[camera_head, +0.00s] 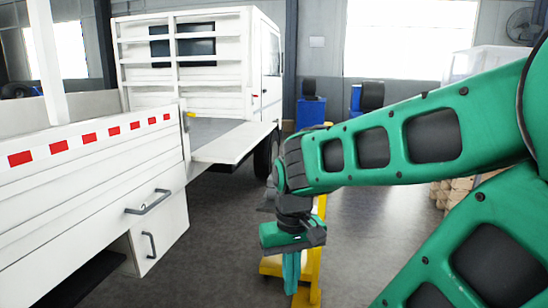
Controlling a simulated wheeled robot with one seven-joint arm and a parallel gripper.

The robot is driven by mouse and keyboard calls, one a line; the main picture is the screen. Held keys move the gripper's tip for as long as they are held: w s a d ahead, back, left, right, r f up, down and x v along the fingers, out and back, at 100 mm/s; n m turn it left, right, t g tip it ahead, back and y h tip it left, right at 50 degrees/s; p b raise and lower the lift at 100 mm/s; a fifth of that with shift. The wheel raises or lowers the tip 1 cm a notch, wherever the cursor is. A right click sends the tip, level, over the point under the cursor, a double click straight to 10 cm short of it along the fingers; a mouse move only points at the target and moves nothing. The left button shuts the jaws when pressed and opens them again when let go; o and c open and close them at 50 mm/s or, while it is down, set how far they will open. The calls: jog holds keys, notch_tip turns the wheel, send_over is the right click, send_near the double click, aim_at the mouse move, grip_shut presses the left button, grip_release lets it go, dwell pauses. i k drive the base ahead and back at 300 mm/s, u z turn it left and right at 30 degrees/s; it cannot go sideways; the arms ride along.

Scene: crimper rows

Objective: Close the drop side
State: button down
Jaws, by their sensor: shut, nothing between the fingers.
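A white flatbed truck (190,90) stands at the left. Its drop side (232,143), a plain white panel beside the grey load bed (208,130), lies folded outward and down, close to level, just behind the cab. The nearer side panel (90,150) with red and white reflective strips stands upright. A yellow piece (190,115) shows at the edge of the post between them. My gripper (291,287) points down in front of the truck, to the right of and nearer than the drop side, apart from it. It is shut and empty.
A yellow stand (312,262) is directly behind my gripper. A white locker with a grey handle (148,202) sits under the nearer panel. Blue stands (311,112) are at the back, and stacked boxes (455,190) are partly hidden by my arm. Grey floor (215,250) is clear between truck and gripper.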

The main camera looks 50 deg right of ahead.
aim_at(231, 148)
jog(key=z, duration=0.45)
jog(key=i, duration=1.25)
jog(key=z, duration=0.3)
